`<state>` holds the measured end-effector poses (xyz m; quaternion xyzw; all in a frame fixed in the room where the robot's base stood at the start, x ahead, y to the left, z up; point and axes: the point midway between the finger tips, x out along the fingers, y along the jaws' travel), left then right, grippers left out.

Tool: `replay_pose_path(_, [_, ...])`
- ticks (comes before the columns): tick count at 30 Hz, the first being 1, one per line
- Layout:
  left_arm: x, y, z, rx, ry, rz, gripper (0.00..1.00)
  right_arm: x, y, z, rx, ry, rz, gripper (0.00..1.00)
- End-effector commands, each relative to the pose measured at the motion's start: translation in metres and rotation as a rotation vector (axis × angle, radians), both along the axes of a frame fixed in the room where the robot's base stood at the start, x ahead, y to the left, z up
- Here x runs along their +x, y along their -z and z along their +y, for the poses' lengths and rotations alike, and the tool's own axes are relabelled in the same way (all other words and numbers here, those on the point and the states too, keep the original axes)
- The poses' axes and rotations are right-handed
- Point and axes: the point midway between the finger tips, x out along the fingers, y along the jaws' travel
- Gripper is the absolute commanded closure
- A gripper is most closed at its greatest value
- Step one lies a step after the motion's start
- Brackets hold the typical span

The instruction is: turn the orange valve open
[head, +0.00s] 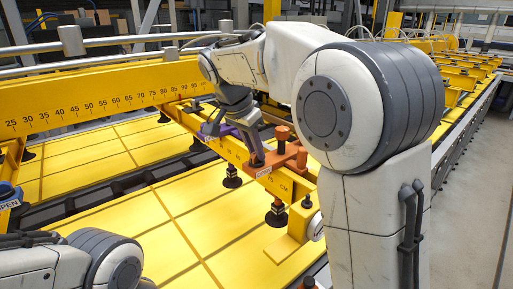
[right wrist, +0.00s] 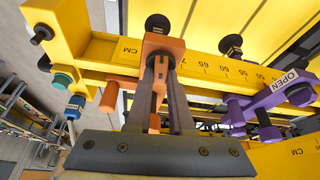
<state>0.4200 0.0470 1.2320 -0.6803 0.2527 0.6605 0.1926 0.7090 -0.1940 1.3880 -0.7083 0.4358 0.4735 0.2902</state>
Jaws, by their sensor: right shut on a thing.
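The orange valve (head: 290,158) sits on the yellow crossbeam in the middle of the head view, with a small white label on its near side whose text is too small to read surely. In the right wrist view its orange handle (right wrist: 158,85) lies between the two grey fingers. My right gripper (right wrist: 161,68) is shut on this handle; in the head view the gripper (head: 257,158) comes down at the valve's left side. The valve's far parts are hidden by the fingers. My left arm shows at the lower left of the head view; its gripper is out of frame.
A purple valve (right wrist: 270,95) labelled OPEN is on the same beam, close to the right gripper. A blue part (head: 8,193) labelled OPEN is at the left edge. Black suction cups (head: 276,214) hang from the beam above yellow panels (head: 150,225). A numbered yellow beam (head: 95,100) runs behind.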

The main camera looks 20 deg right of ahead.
Motion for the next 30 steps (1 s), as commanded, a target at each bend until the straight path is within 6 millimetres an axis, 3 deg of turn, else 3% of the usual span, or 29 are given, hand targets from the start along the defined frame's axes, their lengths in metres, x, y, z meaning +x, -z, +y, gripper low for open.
replay_pose_path(9, [0.0000,-0.0033,0.0000,0.000,0.001,0.000,0.50,0.0023,-0.0021,0.0014,0.003,0.113,-0.009,1.00])
replay_pose_path(25, [0.0000,-0.0035,0.0000,0.000,0.001,0.000,0.50,0.0023,-0.0018,0.0014,0.004,0.136,-0.009,1.00])
replay_pose_path(26, [0.0000,-0.0035,0.0000,0.000,0.001,0.000,0.50,0.0023,-0.0018,0.0014,0.005,0.135,-0.010,0.72])
replay_pose_path(27, [0.0000,-0.0035,0.0000,0.000,0.001,0.000,0.50,0.0024,-0.0019,0.0013,0.004,0.134,-0.009,0.57])
replay_pose_path(28, [0.0000,-0.0035,0.0000,0.000,0.001,0.000,0.50,0.0022,-0.0018,0.0013,0.004,0.135,-0.008,0.50])
replay_pose_path(30, [0.0000,-0.0035,0.0000,0.000,0.001,0.000,0.50,0.0019,-0.0014,0.0010,0.003,0.135,-0.007,0.50])
